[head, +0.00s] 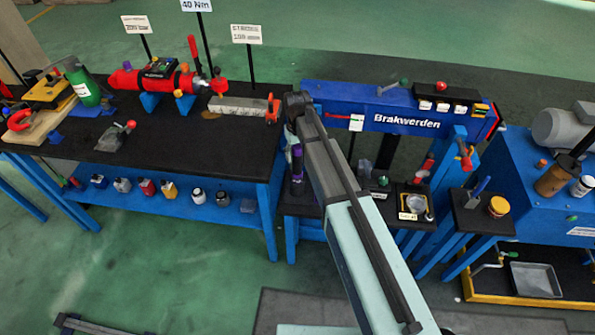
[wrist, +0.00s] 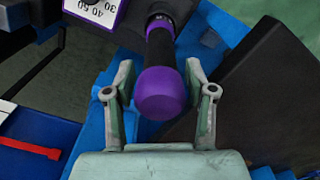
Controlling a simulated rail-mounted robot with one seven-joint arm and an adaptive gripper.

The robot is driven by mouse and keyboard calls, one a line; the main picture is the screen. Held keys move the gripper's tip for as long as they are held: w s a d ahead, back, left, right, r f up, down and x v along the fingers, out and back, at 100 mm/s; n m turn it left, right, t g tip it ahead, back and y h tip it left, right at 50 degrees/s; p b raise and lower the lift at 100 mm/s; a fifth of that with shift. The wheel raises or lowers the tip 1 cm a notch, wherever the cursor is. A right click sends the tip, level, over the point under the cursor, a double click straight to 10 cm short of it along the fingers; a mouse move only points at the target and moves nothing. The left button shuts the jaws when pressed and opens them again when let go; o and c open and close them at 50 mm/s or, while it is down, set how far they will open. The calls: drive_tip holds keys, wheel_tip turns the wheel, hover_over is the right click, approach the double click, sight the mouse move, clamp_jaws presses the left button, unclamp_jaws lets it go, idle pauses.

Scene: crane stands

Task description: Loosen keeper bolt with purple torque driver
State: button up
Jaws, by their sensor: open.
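The purple torque driver (wrist: 162,92) has a rounded purple end and a black shaft with a purple band. In the wrist view its purple end lies between the two fingers of my gripper (wrist: 159,105), with gaps showing on both sides. The gripper is open around it. In the head view the driver (head: 297,166) stands upright beside the dark table's right end, partly behind my arm. My gripper is hidden there behind the arm. I cannot pick out the keeper bolt in either view.
The blue Brakwerden beam (head: 405,120) stands behind my arm. The black-topped bench (head: 180,155) is at left, with a red tool (head: 185,82) on blue supports. Small stands (head: 483,212) are at right. Green floor is open in front.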

drive_tip(key=shift+c, duration=0.3)
clamp_jaws()
drive_tip(key=shift+r, duration=0.2)
drive_tip(key=shift+r+p, duration=3.15)
drive_tip(key=shift+r, duration=2.35)
